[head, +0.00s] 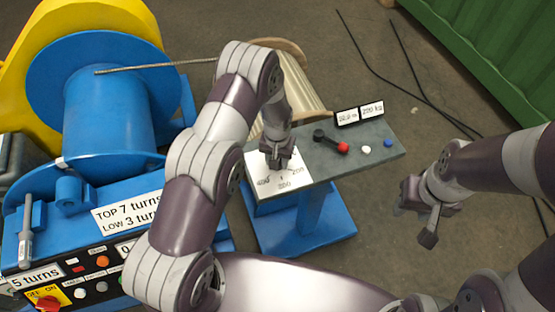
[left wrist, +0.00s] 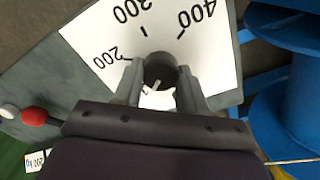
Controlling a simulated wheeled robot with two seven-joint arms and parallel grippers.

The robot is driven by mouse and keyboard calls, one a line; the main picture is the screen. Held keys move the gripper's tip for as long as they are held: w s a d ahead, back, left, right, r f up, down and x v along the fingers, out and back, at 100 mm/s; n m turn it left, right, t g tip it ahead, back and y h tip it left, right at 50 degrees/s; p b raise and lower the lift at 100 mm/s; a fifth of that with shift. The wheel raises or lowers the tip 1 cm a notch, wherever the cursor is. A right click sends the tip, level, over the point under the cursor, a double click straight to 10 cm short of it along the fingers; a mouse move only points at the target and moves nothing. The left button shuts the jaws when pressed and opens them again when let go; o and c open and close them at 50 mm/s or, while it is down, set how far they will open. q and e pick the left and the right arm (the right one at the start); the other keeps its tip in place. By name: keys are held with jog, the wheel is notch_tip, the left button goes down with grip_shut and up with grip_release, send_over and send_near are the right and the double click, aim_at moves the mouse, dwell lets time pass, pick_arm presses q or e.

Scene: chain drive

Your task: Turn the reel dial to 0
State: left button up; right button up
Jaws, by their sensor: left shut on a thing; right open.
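The dial (left wrist: 158,66) is a dark round knob on a white scale plate (left wrist: 95,35), which shows 200, 300 and 400. The plate (head: 262,184) lies on the grey top of a small console. My left gripper (left wrist: 160,88) has its fingers on either side of the knob and is shut on it. In the head view my left gripper (head: 277,160) reaches down over the plate and hides the knob. The 0 mark is hidden, and I cannot read the knob's setting. My right gripper (head: 425,215) is open and empty, right of the console.
The console (head: 375,138) also bears a black lever with a red knob (head: 342,148), a white button (head: 366,150), a blue button (head: 388,143) and small signs (head: 372,108). A wooden spool (head: 305,85) stands behind. A blue winch drum (head: 105,110) with a control panel fills the left.

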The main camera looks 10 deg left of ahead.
pick_arm(q)
jog(key=n+b, duration=0.2)
jog(key=n, duration=0.3)
jog(key=n+b, duration=0.1)
jog(key=n, duration=0.4)
dwell(0.8)
jog(key=o, duration=1.1)
jog(key=shift+s+r, duration=0.1)
jog(key=shift+c, duration=0.2)
notch_tip(320, 180, up, 13)
jog(key=b, duration=0.2)
